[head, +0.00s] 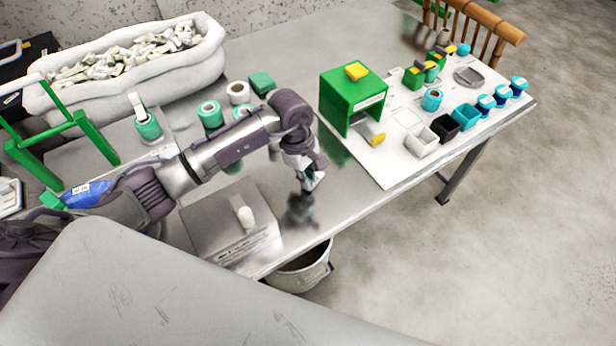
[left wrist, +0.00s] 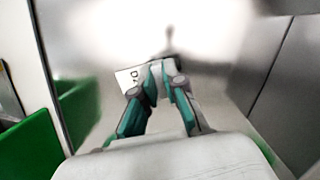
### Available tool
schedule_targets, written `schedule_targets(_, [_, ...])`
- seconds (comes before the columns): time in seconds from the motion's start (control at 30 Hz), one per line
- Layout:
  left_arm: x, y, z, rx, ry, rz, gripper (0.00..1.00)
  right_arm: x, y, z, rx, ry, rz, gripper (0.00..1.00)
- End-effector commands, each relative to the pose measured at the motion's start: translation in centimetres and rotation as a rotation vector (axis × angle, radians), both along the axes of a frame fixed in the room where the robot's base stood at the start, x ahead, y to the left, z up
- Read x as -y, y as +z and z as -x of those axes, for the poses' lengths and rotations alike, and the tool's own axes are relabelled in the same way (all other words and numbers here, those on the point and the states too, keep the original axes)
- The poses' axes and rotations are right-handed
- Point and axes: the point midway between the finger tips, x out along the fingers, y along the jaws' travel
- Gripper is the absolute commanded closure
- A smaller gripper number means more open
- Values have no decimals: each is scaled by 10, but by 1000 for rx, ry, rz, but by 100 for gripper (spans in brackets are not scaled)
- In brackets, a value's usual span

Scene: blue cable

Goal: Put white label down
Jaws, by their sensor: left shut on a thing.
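The white label (left wrist: 128,77) shows in the left wrist view as a small pale card with dark print. It sits at the fingertips of my left gripper (left wrist: 163,76), which is shut on it; the fingers hide part of it. In the head view my left gripper (head: 309,180) points down over the bare middle of the shiny metal table (head: 345,203), near its front edge. The label shows there only as a small white patch (head: 317,181). A gap to the table seems to show, but its height is hard to tell. My right gripper is not in view.
A grey metal box (head: 215,222) lies to the left. Tape rolls (head: 210,113) stand behind. A bucket (head: 300,272) is below the front edge.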

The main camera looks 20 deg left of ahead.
Motion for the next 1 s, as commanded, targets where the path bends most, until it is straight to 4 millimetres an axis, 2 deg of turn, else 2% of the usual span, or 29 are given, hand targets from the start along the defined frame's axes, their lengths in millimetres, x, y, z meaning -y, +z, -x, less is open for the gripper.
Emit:
schedule_targets(0.07, [0,-4,0,0,-1,0,100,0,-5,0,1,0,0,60])
schedule_targets(0.1, [0,-2,0,1,0,0,83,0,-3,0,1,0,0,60])
schedule_targets(0.2, [0,-2,0,0,0,0,67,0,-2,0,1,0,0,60])
schedule_targets(0.23, [0,-2,0,0,0,0,65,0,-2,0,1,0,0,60])
schedule_targets(0.47, [0,-2,0,0,0,0,65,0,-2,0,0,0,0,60])
schedule_targets(0.63, [-1,6,-1,2,0,0,65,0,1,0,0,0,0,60])
schedule_targets(0.77, [-6,27,-2,6,-1,-2,65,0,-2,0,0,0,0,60])
schedule_targets(1.0, [-15,79,-4,6,-1,-2,65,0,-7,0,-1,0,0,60])
